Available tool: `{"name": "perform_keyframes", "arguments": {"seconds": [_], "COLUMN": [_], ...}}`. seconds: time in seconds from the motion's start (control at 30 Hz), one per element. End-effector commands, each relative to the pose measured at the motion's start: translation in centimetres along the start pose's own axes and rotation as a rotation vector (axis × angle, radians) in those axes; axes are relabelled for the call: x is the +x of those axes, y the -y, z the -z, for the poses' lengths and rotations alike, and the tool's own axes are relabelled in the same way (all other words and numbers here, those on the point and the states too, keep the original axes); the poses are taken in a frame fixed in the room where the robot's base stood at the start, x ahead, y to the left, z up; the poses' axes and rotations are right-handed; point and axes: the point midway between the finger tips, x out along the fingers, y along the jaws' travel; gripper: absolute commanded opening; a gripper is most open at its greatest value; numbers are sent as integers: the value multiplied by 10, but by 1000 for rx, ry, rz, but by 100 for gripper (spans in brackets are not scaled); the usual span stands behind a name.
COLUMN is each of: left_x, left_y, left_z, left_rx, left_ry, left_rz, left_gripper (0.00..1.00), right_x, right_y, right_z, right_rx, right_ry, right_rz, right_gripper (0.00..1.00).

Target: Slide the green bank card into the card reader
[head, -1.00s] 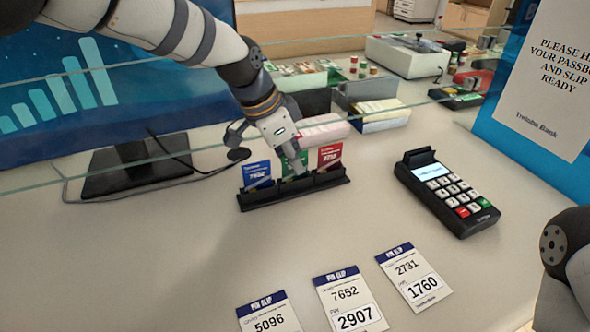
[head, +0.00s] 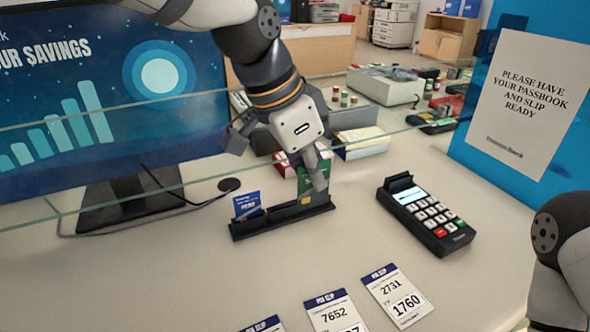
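The green bank card (head: 304,183) is upright in the grip of my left gripper (head: 317,182), in front of the right part of the black card rack (head: 285,217). A finger covers part of the card, and its yellow chip shows near the lower edge. I cannot tell whether that edge clears the rack. The blue card (head: 247,206) stands in the rack's left slot. The red card is not visible; the green card and gripper cover its place. The card reader (head: 427,216), black with a lit screen, stands to the right, apart from the gripper. My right gripper is out of view.
Several PIN slips (head: 397,298) lie at the front. A monitor (head: 110,100) stands at the left, and a glass edge (head: 190,184) crosses the counter. A passbook sign (head: 526,105) stands at the right. The counter between rack and reader is clear.

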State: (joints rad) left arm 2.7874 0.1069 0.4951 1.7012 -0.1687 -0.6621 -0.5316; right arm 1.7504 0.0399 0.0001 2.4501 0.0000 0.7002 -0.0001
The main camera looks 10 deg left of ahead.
Motion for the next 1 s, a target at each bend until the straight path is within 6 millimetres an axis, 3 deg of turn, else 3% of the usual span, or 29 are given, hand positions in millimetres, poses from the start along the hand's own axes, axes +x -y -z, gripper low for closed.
{"name": "perform_keyframes", "arguments": {"seconds": [0.23,0.57,1.0], "left_x": [-8,-9,-36], "left_y": [-19,-20,-20], "left_z": [4,4,16], "left_rx": [0,-1,1], "left_ry": [0,0,-3], "left_rz": [1,0,2], "left_gripper": [0,0,0], "right_x": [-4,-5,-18], "right_y": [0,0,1], "right_z": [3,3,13], "right_rx": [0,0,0], "right_ry": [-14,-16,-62], "right_rz": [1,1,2], "right_gripper": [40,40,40]}}
